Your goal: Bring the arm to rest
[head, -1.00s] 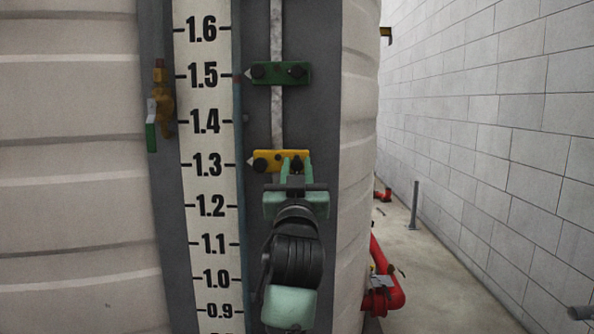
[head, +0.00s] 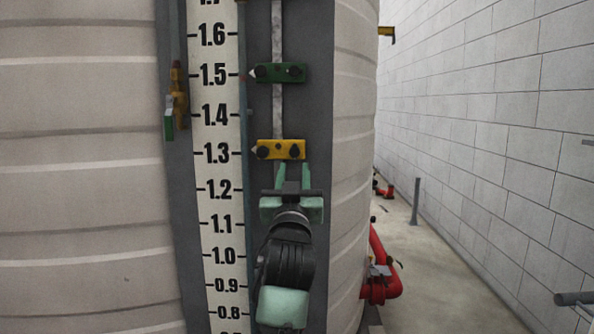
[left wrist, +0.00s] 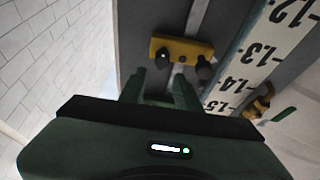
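My left gripper (head: 292,178) is in front of the tank's dark strip, just below the yellow marker (head: 280,149). Its two fingers are apart with nothing between them. The yellow marker has two black knobs, and its pointer is at about 1.3 on the white scale. In the left wrist view, the fingers (left wrist: 160,88) are apart, with the yellow marker (left wrist: 181,51) beyond their tips and clear of them. My right gripper is in neither view.
A green marker (head: 279,73) sits higher on the same rail, at about 1.5. A brass valve with a green handle (head: 176,101) is left of the scale (head: 218,135). Red pipe (head: 383,275) stands right of the tank.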

